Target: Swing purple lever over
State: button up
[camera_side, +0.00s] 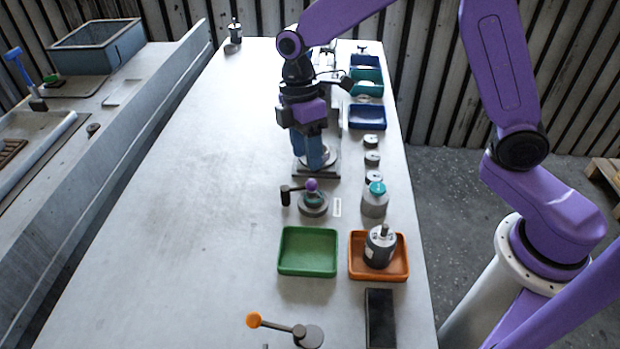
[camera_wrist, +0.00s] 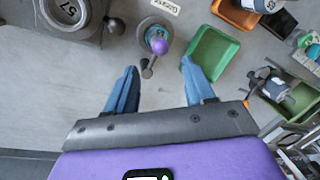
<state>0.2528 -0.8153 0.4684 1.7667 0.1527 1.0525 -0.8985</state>
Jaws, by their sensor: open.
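The purple lever's round knob (camera_side: 311,185) shows over a low round grey base (camera_side: 313,205) in the side view. A dark arm with a black end (camera_side: 286,195) reaches left from it. In the wrist view the purple knob (camera_wrist: 159,46) lies over the base, with the dark arm pointing down toward my gripper. My gripper (camera_wrist: 158,66) is open and empty, its blue fingers spread on either side of the lever's line in that picture. In the side view my gripper (camera_side: 315,166) points down behind the lever, apart from it. The exact height gap is unclear.
A green tray (camera_side: 307,272) and an orange tray (camera_side: 402,270) holding a grey cylinder (camera_side: 380,247) stand in front. A teal-capped jar (camera_side: 375,200) stands to the right. An orange-knobbed lever (camera_side: 254,320) is nearest. The table's left side (camera_side: 190,190) is clear.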

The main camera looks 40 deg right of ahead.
jog(key=f, duration=0.2)
jog(key=s+f, duration=0.1)
jog(key=f, duration=0.4)
jog(key=shift+s+a+f, duration=0.1)
jog(key=shift+s+a, duration=0.05)
jog(key=shift+s, duration=0.1)
jog(key=c, duration=1)
